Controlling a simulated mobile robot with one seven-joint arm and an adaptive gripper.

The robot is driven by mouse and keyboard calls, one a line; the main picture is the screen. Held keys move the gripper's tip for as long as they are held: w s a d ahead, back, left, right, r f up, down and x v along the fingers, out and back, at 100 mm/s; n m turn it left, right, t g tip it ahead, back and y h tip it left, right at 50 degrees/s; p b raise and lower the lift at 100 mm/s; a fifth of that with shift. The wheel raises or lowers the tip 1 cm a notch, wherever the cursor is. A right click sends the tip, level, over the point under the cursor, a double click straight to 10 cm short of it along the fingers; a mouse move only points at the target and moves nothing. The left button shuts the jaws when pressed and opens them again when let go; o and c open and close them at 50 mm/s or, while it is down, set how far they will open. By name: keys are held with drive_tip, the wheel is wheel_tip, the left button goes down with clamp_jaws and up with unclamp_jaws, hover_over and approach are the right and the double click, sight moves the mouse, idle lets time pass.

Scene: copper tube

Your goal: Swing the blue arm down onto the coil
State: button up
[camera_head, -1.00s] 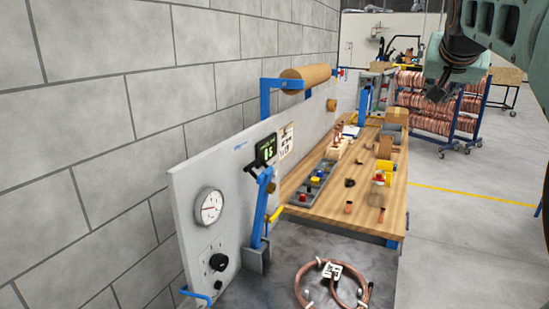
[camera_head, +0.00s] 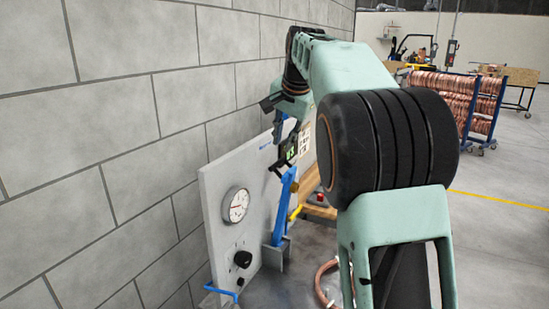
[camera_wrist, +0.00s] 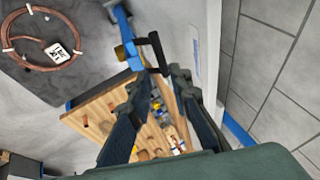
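The blue arm (camera_head: 283,208) stands nearly upright in its grey bracket in front of the grey panel, with a black handle at its top. In the wrist view the blue arm (camera_wrist: 124,27) and its black handle (camera_wrist: 158,52) lie just ahead of the fingertips. My gripper (camera_wrist: 158,78) is open and empty, its fingers apart. In the head view it is above the arm's top, partly hidden by my own links. The copper coil (camera_wrist: 38,60) lies on the dark bench top with a white tag; in the head view my arm hides most of the coil (camera_head: 322,283).
The grey panel (camera_head: 222,188) with a round gauge (camera_head: 236,205) and black knob (camera_head: 243,259) stands along the block wall. A wooden bench (camera_wrist: 95,115) with small parts lies beyond. A rack of copper coils (camera_head: 478,105) stands at the back right.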

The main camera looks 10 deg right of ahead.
sight(279, 161)
drive_tip(key=x, duration=0.8)
drive_tip(key=shift+w+f+p, duration=0.1)
drive_tip(key=shift+f+p, duration=0.05)
drive_tip(key=shift+p, duration=0.15)
clamp_jaws()
